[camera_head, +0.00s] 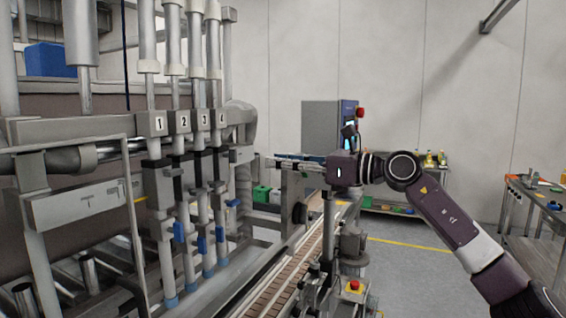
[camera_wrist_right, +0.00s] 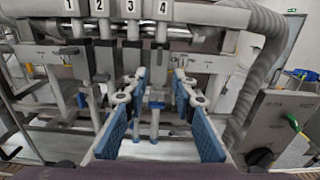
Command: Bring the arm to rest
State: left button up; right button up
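My right arm (camera_head: 445,212) comes in from the lower right and is raised, bent at the elbow. Its forearm points left toward the piston filler (camera_head: 70,130). My right gripper (camera_head: 275,163) is in front of the filler's right end, at about nozzle-body height. In the right wrist view the gripper (camera_wrist_right: 159,84) has its two blue-padded fingers spread apart, with nothing between them. Filler nozzles numbered 1 to 4 show beyond the fingers. Whether the fingertips touch any part cannot be told. My left arm and gripper are not in view.
A conveyor (camera_head: 285,275) runs below the right gripper. A control cabinet (camera_head: 318,125) stands behind it. A red stop button (camera_head: 354,285) sits low beside the conveyor. A workbench (camera_head: 540,200) with tools is at the right. Open floor (camera_head: 415,270) lies between conveyor and bench.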

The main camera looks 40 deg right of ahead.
jog(key=shift+s+d, duration=0.1)
jog(key=shift+s, duration=0.05)
dwell(0.5)
